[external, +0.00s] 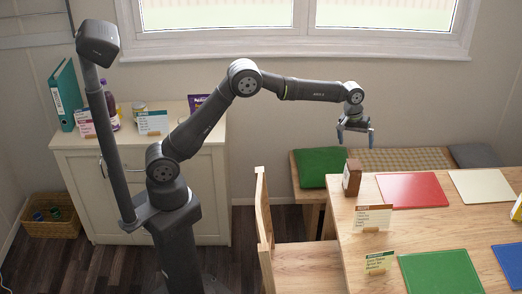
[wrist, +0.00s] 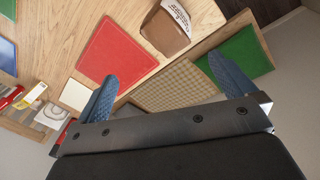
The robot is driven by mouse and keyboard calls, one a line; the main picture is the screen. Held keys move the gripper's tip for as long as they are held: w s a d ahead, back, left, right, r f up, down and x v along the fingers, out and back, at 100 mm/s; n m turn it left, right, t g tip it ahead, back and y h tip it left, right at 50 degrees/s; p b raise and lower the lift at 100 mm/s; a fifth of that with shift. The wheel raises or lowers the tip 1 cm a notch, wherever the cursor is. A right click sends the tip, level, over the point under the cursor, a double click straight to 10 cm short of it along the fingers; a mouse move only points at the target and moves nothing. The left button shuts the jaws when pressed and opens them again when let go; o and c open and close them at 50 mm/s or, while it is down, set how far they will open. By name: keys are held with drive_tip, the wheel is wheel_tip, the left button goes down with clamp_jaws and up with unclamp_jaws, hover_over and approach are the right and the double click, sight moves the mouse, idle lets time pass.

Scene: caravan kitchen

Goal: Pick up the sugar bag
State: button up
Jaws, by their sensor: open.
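A small upright brown bag with a pale label, which looks like the sugar bag (external: 352,177), stands at the left back corner of the wooden table. My gripper (external: 356,136) is above it, apart from it, with nothing between the fingers. In the wrist view the bag (wrist: 166,32) shows at the top, beyond the open blue fingers of my gripper (wrist: 163,76). Its label is too small to read.
A red mat (external: 411,189) lies right of the bag on the table (external: 340,262). A small card sign (external: 373,217) stands in front of it. A wooden chair (external: 264,225) is at the left, and a bench with a green cushion (external: 320,165) is behind.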

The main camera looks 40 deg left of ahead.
drive_tip(key=m, duration=0.2)
drive_tip(key=m+t+h, duration=0.3)
drive_tip(key=m, duration=0.7)
approach(353, 164)
drive_tip(key=x, duration=1.1)
drive_tip(key=shift+w+f, duration=0.15)
drive_tip(key=shift+f, duration=0.3)
drive_tip(key=c, duration=2.1)
drive_tip(key=shift+r, duration=0.1)
